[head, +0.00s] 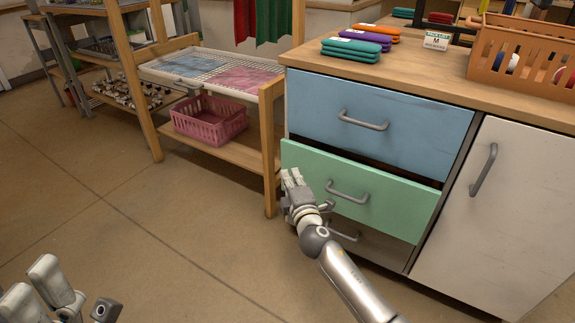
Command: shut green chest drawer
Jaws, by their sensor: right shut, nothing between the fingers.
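The green drawer (390,197) is the middle drawer of a chest, below a blue drawer (390,112) and above a brown-grey drawer (365,240). The green drawer stands out from the chest front, with a dark gap above it. Its grey bar handle (347,191) is on its front. My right gripper (291,178) is shut and empty at the lower left part of the green front, left of the handle. I cannot tell whether it touches the front. My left gripper (40,290) is at the bottom left, far from the chest, with its fingers apart.
A wooden rack (268,150) with a pink basket (208,122) stands just left of the chest. A white cabinet door (500,215) is on the right. Folded cloths (351,50) and an orange basket (525,65) are on the worktop. The floor in front is clear.

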